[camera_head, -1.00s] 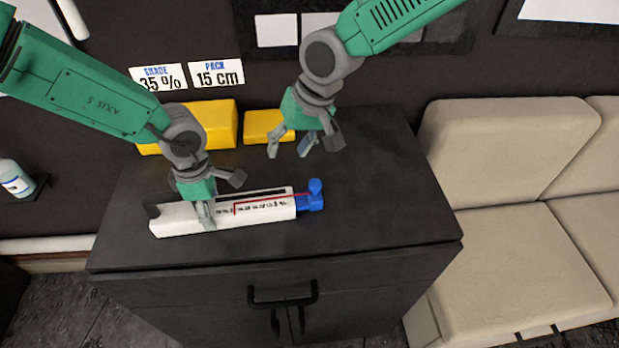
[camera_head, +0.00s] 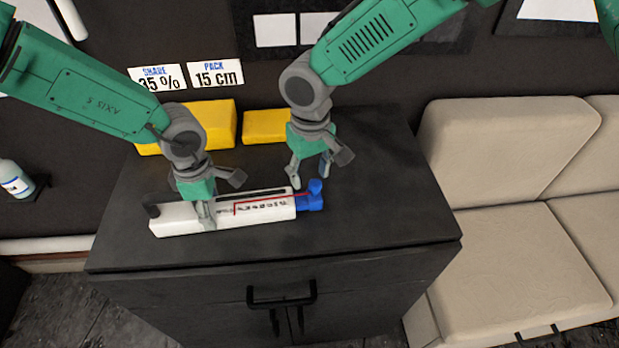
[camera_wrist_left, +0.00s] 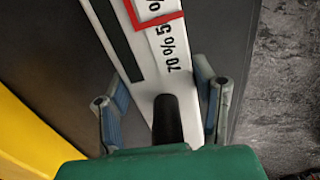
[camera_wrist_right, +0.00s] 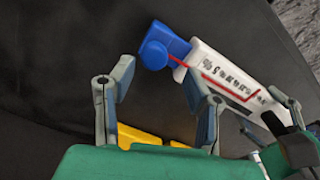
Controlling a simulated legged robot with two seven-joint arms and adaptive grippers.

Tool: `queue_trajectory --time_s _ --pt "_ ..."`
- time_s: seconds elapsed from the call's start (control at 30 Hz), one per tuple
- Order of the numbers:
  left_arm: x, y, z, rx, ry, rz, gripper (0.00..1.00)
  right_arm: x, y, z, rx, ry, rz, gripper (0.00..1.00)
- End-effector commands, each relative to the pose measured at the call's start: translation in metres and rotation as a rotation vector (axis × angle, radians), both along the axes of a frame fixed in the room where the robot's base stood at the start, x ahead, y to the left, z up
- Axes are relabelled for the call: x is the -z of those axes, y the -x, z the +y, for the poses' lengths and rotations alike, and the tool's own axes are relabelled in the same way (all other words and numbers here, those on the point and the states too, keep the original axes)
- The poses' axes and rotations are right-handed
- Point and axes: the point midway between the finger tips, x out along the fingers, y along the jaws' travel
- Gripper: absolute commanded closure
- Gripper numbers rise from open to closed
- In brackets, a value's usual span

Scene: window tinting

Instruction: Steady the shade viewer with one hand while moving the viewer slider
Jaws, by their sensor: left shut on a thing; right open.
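The shade viewer (camera_head: 180,221) is a long white bar with printed percentages and a dark slot, lying on the black cabinet. Its blue slider (camera_head: 310,203), with an upright knob (camera_head: 315,186) and a red frame, sits at the right end. My left gripper (camera_head: 220,195) is shut across the viewer's left part; the left wrist view shows its fingers on both sides of the bar (camera_wrist_left: 150,62), near a black post (camera_wrist_left: 166,120). My right gripper (camera_head: 318,171) is open, just above and behind the knob. The right wrist view shows the blue knob (camera_wrist_right: 154,54) beyond its parted fingers (camera_wrist_right: 160,82).
Yellow blocks (camera_head: 215,122) (camera_head: 265,126) stand at the cabinet's back, below signs reading 35 % (camera_head: 158,78) and 15 cm (camera_head: 216,74). The cabinet top (camera_head: 370,215) is clear right of the viewer. A beige sofa (camera_head: 510,150) stands at the right.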

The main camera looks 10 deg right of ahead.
Motion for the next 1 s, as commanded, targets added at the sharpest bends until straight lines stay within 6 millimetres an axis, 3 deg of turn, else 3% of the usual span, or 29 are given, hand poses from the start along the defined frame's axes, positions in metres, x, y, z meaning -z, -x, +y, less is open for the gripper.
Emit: queue_trajectory --time_s 0.2,0.5,0.53,0.63,0.87,1.0 --pt "-0.001 0.0 -0.001 0.001 0.0 -0.001 0.98 0.02 0.001 0.0 0.0 0.0 0.001 0.56" --pt "-0.001 0.0 0.0 0.0 0.001 -0.001 0.98 0.022 0.0 0.0 0.0 0.0 0.0 0.56" --pt "-0.001 0.0 0.0 0.0 0.001 -0.001 0.98 0.022 0.0 0.0 0.0 0.0 0.0 0.63" --pt "-0.001 0.0 -0.001 0.0 0.001 -0.001 0.98 0.021 0.0 0.0 0.0 -0.001 0.0 0.99" --pt "-0.001 0.0 -0.001 0.002 0.002 -0.002 0.98 0.021 0.0 -0.003 -0.001 -0.002 -0.002 1.0" --pt "-0.001 0.0 -0.001 0.003 0.001 -0.001 0.98 0.021 -0.002 -0.023 0.0 0.001 -0.003 1.0"
